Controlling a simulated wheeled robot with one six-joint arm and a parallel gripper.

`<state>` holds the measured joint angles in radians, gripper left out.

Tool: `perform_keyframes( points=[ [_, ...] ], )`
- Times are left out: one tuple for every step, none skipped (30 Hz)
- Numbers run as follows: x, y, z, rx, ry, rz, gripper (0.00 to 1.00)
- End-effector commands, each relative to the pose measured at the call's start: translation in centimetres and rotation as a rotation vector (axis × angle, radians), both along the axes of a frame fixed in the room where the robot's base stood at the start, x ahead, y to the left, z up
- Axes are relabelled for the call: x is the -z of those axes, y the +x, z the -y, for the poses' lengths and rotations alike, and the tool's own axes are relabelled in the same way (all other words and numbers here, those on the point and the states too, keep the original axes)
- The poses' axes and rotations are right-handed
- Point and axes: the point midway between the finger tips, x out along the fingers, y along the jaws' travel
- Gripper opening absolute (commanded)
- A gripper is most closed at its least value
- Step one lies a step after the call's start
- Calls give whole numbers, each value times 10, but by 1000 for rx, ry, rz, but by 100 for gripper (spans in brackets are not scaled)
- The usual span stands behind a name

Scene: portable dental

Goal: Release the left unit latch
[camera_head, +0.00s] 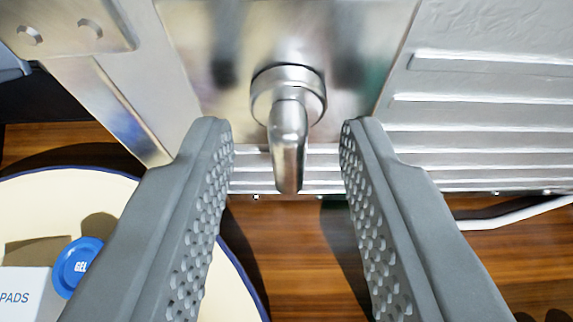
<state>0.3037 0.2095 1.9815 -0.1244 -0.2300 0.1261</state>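The latch (288,140) is a shiny metal lever on a round collar, fixed to a polished metal plate. Its lever points down in the head camera view. My gripper (287,135) is open, with one grey studded finger on each side of the lever. There are gaps between the lever and both fingers, and nothing is held. The metal unit (490,95) with raised ribs carries the plate and fills the upper part of the view.
A round cream surface with a blue rim (60,185) is at the lower left. A blue lid marked GEL (78,265) and a white box marked PADS (25,295) are on it. Wooden floor (290,250) shows below. A white tube (515,213) is at the right.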

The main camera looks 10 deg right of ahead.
Motion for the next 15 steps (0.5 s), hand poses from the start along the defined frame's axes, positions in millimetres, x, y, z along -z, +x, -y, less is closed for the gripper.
perform_keyframes(
  points=[
    [0,0,0,0,0,0,33],
    [0,0,0,0,0,0,33],
    [0,0,0,0,0,-1,33],
    [0,0,0,0,0,-1,33],
    [0,0,0,0,0,-1,33],
    [0,-1,0,0,0,-1,33],
    [0,-2,0,0,0,0,33],
    [-1,-3,-1,0,0,0,33],
    [-2,-5,-1,0,0,0,33],
    [-3,-7,-2,0,0,0,33],
    [-4,-10,-2,0,0,0,33],
    [-6,-14,-4,0,0,0,33],
    [-7,-17,-5,0,0,0,33],
    [-9,-21,-6,0,0,1,33],
    [-12,-26,-7,0,0,1,33]
  ],
)
